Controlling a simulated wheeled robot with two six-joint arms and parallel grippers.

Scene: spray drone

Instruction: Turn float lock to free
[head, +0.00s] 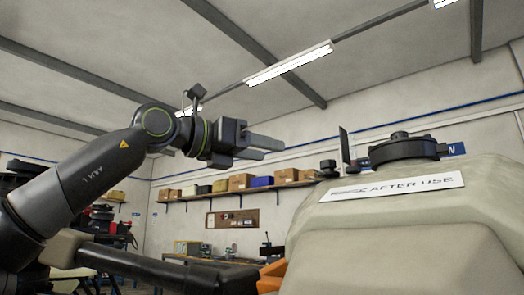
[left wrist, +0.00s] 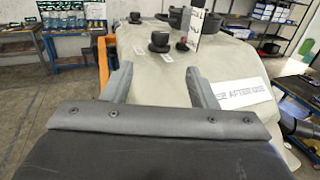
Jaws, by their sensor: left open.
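The cream tank (head: 400,225) of the drone fills the right of the head view, with a "RINSE AFTER USE" label (head: 395,187). In the left wrist view, a wide black knob (left wrist: 160,42) and a smaller black knob (left wrist: 182,45) stand on the tank top (left wrist: 150,95). Small white tags lie near them, too small to read; I cannot tell which part is the float lock. My left gripper (head: 275,148) is open and empty, left of the tank top and apart from it. In the left wrist view the knobs lie beyond its fingers. My right gripper is not in view.
A thin dark upright plate (head: 345,146) stands beside a large black lid (head: 405,148) on the tank. A black bar (head: 150,263) crosses low at the left. A wall shelf (head: 240,190) with boxes is far behind. The air around my left gripper is clear.

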